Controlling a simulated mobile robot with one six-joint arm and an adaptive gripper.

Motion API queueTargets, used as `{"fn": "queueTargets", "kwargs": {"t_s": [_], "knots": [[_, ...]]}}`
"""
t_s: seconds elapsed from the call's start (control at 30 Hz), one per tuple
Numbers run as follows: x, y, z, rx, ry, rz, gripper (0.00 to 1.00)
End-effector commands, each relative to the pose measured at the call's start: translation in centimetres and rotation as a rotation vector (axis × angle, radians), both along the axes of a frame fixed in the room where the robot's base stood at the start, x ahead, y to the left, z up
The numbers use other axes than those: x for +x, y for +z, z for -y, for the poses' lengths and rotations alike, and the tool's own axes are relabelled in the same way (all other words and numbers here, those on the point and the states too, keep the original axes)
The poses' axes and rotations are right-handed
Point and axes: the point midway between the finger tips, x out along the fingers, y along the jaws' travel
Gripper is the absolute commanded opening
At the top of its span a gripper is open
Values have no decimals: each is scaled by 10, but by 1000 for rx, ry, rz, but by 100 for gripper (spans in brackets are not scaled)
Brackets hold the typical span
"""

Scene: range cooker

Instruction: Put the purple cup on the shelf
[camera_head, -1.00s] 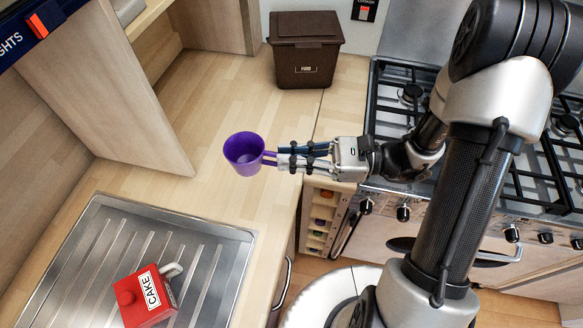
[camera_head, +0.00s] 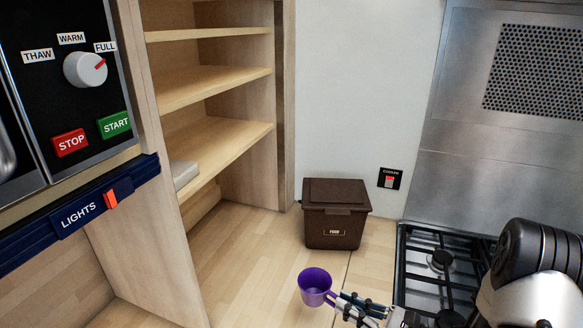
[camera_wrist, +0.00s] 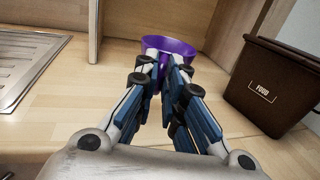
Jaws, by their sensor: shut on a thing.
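The purple cup (camera_head: 315,286) is at the lower middle of the head view, with its handle toward my gripper. My gripper (camera_head: 345,303) is shut on the cup's handle and holds the cup upright. In the wrist view the cup (camera_wrist: 178,62) shows beyond the fingers (camera_wrist: 163,72), which partly hide it and its handle. I cannot tell how far the cup is above the wooden counter (camera_head: 228,262). The shelf unit (camera_head: 215,85) with several boards stands at the upper left of the head view.
A brown food bin (camera_head: 336,215) stands on the counter right of the shelves, against the wall. The gas hob (camera_head: 440,275) is at the right. The microwave panel (camera_head: 75,85) and lights strip (camera_head: 85,212) are at the left.

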Motion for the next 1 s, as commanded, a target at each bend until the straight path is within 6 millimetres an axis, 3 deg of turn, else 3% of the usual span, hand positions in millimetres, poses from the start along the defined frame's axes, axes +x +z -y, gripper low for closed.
{"fn": "queueTargets", "kwargs": {"t_s": [0.2, 0.5, 1.0], "knots": [[9, -3, -1, -1, -161, -5, 0], [6, -7, 4, -4, -438, -6, 0], [5, -8, 7, -4, -480, -1, 0]]}}
